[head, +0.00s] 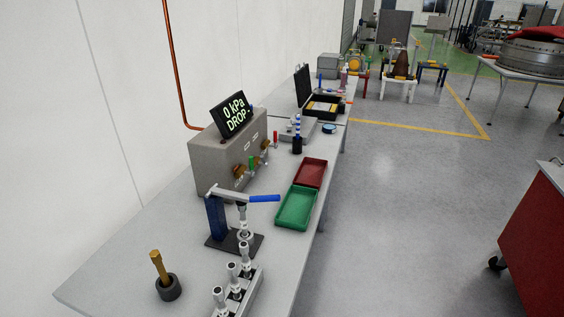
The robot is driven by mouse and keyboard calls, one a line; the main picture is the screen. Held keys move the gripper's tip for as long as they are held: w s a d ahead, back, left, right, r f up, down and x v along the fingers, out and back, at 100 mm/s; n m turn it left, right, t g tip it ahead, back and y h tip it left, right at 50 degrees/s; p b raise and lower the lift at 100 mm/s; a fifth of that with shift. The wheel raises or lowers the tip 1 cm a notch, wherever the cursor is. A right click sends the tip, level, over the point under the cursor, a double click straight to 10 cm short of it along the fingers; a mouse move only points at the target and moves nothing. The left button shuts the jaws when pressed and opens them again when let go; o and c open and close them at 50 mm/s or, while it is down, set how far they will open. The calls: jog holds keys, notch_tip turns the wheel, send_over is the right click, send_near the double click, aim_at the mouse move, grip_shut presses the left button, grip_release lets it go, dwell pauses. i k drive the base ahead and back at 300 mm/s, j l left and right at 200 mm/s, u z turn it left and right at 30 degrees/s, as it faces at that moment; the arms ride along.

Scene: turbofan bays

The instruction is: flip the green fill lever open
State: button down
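A grey test box (215,160) stands on the long bench against the wall. The small green fill lever (251,164) sits on the front face of this box, beside a brass fitting (239,171). The green lever looks upright; it is too small to tell its exact angle. A red lever (275,139) shows further along the same face. A black display (235,114) on top of the box reads "0 kPa DROP-". My gripper is not in view.
A stand with a blue-handled lever (264,198) rises from the bench in front of the box. A green tray (297,222) and a red tray (311,160) lie along the right edge. A brass-topped tool (159,265) stands at the near left.

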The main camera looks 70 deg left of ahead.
aim_at(251, 167)
jog(key=i+j+u, duration=0.2)
jog(key=i+u, duration=0.15)
jog(key=u, duration=0.15)
jog(key=i+j+u, duration=0.1)
jog(key=i+u, duration=0.25)
jog(key=u, duration=0.15)
jog(key=i+l+u, duration=0.1)
jog(key=i+u, duration=0.25)
jog(key=u, duration=0.15)
jog(key=i+l+u, duration=0.2)
jog(key=i+u, duration=0.25)
jog(key=i+j+u, duration=0.15)
jog(key=u, duration=0.3)
jog(key=i+u, duration=0.25)
jog(key=u, duration=0.2)
jog(key=i+u, duration=0.2)
jog(key=u, duration=0.25)
jog(key=i+u, duration=0.2)
jog(key=u, duration=0.25)
jog(key=i+l, duration=0.2)
jog(key=l, duration=0.15)
jog(key=i+l+z, duration=0.1)
jog(key=i+l, duration=0.15)
jog(key=l, duration=0.15)
